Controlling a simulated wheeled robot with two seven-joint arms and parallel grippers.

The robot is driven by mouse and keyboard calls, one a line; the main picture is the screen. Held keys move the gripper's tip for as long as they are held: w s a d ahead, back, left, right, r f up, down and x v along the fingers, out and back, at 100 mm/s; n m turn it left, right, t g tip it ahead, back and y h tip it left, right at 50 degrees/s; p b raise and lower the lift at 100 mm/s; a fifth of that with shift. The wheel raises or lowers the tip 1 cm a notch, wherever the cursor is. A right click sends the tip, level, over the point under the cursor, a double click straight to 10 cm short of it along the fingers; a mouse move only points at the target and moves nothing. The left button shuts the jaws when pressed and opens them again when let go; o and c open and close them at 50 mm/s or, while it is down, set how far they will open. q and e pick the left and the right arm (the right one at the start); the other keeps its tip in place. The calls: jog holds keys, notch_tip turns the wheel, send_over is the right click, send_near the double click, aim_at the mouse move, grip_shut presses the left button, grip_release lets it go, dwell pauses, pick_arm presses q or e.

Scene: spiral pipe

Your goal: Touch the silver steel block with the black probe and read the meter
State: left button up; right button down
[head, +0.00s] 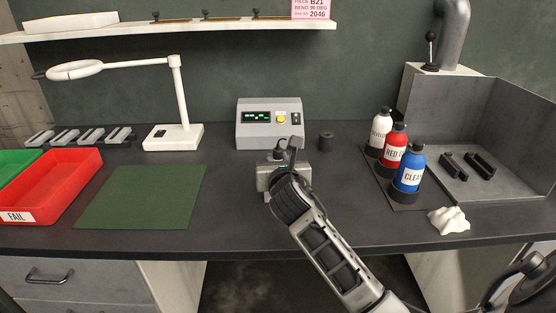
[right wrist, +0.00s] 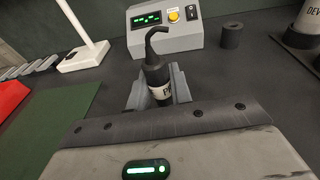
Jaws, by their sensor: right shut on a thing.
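My right gripper (head: 284,158) is over the table in front of the meter. It is shut on a black probe (right wrist: 157,72) with a white label and a bent, hook-like top; the hook also shows in the head view (head: 292,150). In the right wrist view the grey fingers (right wrist: 152,90) stand on both sides of the probe. The grey meter (head: 270,122) has a lit green display, too small to read, and a yellow button. I cannot make out the silver steel block for certain; my gripper hides part of the table there.
A black ring-shaped holder (head: 326,140) stands right of the meter. Labelled bottles (head: 408,172), a white cloth (head: 448,220) and a grey booth (head: 460,140) are at the right. A white lamp (head: 174,137), a green mat (head: 142,197) and a red tray (head: 50,203) are at the left.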

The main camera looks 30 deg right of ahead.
aim_at(278, 149)
pick_arm(q)
jog(key=shift+f, duration=0.2)
pick_arm(e)
jog(key=shift+f, duration=0.55)
dwell(0.6)
